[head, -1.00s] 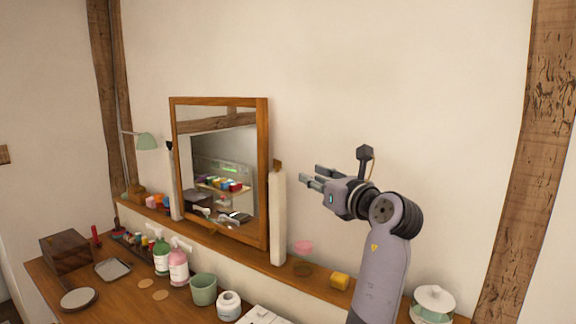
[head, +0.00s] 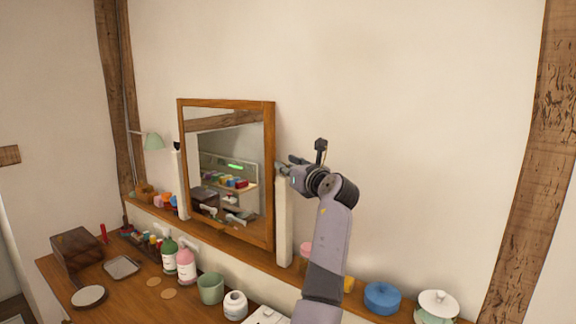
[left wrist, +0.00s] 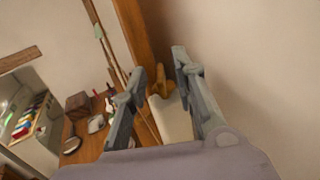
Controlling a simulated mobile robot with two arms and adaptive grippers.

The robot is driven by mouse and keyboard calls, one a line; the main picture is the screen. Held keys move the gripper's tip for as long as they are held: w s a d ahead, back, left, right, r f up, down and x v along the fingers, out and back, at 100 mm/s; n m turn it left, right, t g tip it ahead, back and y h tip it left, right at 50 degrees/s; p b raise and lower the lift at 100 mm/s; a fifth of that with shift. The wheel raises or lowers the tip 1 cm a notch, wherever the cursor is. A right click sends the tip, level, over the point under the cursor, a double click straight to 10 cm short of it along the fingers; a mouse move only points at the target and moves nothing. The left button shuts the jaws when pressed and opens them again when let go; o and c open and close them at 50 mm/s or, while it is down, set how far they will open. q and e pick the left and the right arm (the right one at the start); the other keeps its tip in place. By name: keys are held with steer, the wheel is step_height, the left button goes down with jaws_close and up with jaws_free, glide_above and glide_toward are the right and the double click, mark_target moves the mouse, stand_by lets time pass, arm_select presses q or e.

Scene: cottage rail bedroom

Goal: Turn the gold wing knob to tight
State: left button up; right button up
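The gold wing knob (left wrist: 160,81) sits on top of the white post (left wrist: 174,117) at the mirror's right side. In the left wrist view it lies between and just beyond my left gripper's fingers (left wrist: 158,68), which stand apart; contact cannot be made out. In the head view, my left gripper (head: 281,164) is at the top of the same post (head: 284,222) and hides the knob. The wooden-framed mirror (head: 270,180) stands tilted between this post and a second white post (head: 181,187). My right gripper is not in view.
A wooden shelf (head: 235,252) runs below the mirror. It carries a blue pot (head: 382,298), a white lidded jar (head: 437,305) and a pink item partly behind my arm. Bottles, a green cup (head: 210,288) and a wooden box (head: 77,250) stand on the desk below.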

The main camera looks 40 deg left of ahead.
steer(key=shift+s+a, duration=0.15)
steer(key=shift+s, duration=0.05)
arm_select(q)
steer(key=shift+c, duration=0.3)
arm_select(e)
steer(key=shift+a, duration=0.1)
arm_select(q)
steer(key=shift+c, duration=0.6)
steer(key=shift+w+f, duration=0.1)
jaws_close()
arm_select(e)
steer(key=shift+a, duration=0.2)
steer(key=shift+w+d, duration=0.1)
